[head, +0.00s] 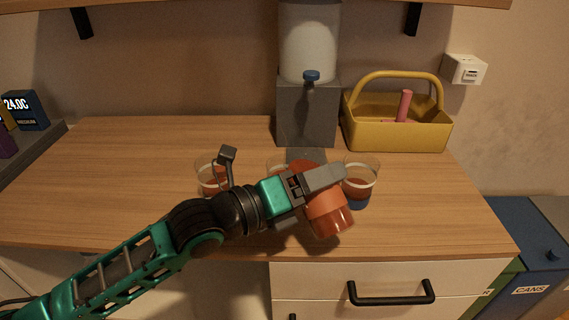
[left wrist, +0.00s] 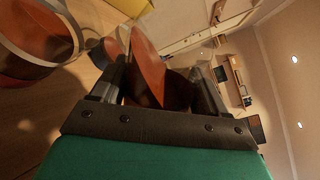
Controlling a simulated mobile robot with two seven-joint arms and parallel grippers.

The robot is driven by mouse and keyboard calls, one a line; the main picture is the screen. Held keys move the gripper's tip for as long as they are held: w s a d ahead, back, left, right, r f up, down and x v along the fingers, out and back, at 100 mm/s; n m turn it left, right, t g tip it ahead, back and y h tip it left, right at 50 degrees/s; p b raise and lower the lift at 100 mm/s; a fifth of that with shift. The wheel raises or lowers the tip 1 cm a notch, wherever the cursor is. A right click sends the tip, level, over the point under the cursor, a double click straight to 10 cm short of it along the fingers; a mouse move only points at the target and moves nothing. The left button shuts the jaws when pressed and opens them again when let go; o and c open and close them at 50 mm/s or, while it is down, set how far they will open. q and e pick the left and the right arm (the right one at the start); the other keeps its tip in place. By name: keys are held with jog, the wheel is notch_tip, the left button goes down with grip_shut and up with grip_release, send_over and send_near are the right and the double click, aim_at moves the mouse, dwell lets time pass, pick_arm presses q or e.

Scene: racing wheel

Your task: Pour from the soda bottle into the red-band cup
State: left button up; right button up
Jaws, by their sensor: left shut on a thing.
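My left gripper (head: 322,186) is shut on the soda bottle (head: 330,212), which has an orange label and reddish-brown contents. The bottle is strongly tilted, with one end toward the front right; its other end is mostly behind the gripper. In the left wrist view the bottle (left wrist: 150,75) sits between the fingers (left wrist: 155,85). Three clear cups stand on the counter: a left cup (head: 207,178) with reddish-brown contents, a middle cup (head: 277,164) mostly hidden by my arm, and a right cup (head: 361,180) with a blue band. I cannot make out which cup has the red band.
A grey dispenser (head: 300,110) with a white tank stands behind the cups. A yellow caddy (head: 398,136) is at the back right. The wooden counter (head: 110,170) is clear on the left. A drawer with a black handle (head: 390,298) lies below its front edge.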

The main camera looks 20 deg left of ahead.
pick_arm(q)
jog(key=shift+s+d+f, duration=0.1)
jog(key=shift+f, duration=0.15)
dwell(0.4)
jog(key=shift+s+d+r+n+p, duration=0.25)
jog(key=shift+r+n+p, duration=0.15)
jog(key=shift+n, duration=0.7)
dwell(1.4)
jog(key=shift+s+d+f+n, duration=0.15)
jog(key=shift+f+n, duration=0.15)
jog(key=shift+n, duration=0.5)
dwell(1.7)
jog(key=shift+s+d+r+n+g+p, duration=0.1)
jog(key=shift+s+d+n+g+p, duration=0.15)
jog(key=shift+n+p, duration=0.45)
dwell(1.7)
